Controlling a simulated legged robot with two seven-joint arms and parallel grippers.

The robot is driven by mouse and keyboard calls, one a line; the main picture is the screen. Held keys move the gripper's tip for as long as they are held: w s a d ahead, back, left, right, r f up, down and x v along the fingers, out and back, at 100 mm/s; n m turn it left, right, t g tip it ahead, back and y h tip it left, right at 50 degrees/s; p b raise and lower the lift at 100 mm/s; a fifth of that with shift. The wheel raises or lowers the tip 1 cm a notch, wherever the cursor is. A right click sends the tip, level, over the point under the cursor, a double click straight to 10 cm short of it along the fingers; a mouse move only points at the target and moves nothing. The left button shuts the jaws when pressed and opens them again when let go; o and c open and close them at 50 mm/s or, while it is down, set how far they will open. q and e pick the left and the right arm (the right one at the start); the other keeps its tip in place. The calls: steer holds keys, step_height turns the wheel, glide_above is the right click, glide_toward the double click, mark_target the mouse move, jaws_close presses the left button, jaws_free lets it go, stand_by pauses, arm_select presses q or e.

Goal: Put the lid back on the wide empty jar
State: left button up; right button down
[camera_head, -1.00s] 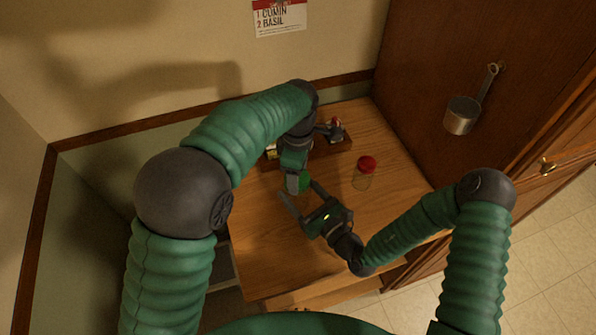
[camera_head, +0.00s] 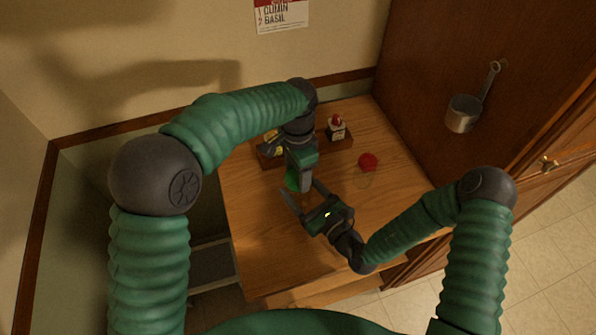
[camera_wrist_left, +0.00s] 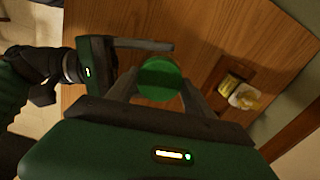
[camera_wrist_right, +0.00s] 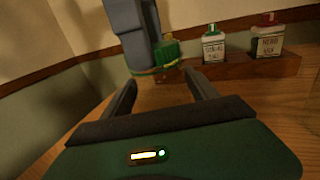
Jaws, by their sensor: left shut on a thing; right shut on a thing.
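My left gripper (camera_wrist_left: 160,92) is shut on the green lid (camera_wrist_left: 160,78). The lid also shows in the head view (camera_head: 292,179) and the right wrist view (camera_wrist_right: 168,52). My right gripper (camera_head: 303,195) reaches in from the right, just below the lid in the head view. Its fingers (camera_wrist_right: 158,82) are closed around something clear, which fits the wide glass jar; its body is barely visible. The lid is directly over or at the space between these fingers. I cannot tell whether the lid touches the jar's rim.
A red-lidded glass jar (camera_head: 368,161) stands on the counter to the right. A wooden rack (camera_wrist_right: 235,68) at the back holds white bottles (camera_wrist_right: 213,45), one also in the head view (camera_head: 337,128). A pan (camera_head: 463,114) hangs on the right panel. The front counter is clear.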

arm_select(q)
steer(key=m, duration=0.7)
steer(key=shift+w, duration=0.2)
arm_select(e)
steer(key=shift+s+a, duration=0.1)
steer(key=shift+s, duration=0.05)
arm_select(q)
steer(key=m, duration=0.7)
steer(key=shift+d, duration=0.1)
steer(key=m, duration=1.2)
steer(key=shift+d, duration=0.15)
steer(key=o, duration=1)
steer(key=shift+o, duration=1.4)
steer(key=shift+s, duration=0.1)
